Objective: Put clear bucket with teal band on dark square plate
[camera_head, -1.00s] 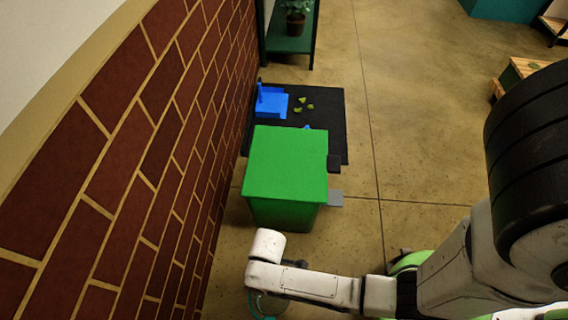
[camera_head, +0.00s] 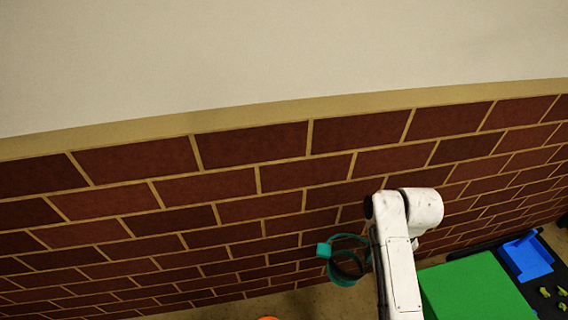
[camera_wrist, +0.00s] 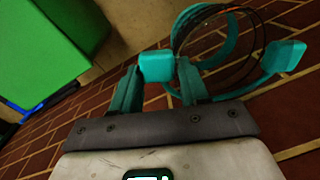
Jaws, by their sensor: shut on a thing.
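The clear bucket with teal band (camera_head: 342,278) hangs beside my white arm, in front of the brick wall, in the head view. In the wrist view, its teal band and thin dark rim (camera_wrist: 226,52) show beyond my fingers. My gripper (camera_wrist: 158,70) has teal fingers and is shut on a small teal block at the bucket's side. A second teal block sticks out on the far side. The bucket seems tilted in the wrist view. I cannot make out a dark square plate in the current views.
A brick wall (camera_head: 230,212) runs close behind the bucket. A green box (camera_head: 475,290) stands at the lower right, and also shows in the wrist view (camera_wrist: 45,45). A blue dustpan-like thing (camera_head: 527,257) and small green pieces lie on a dark mat beyond it.

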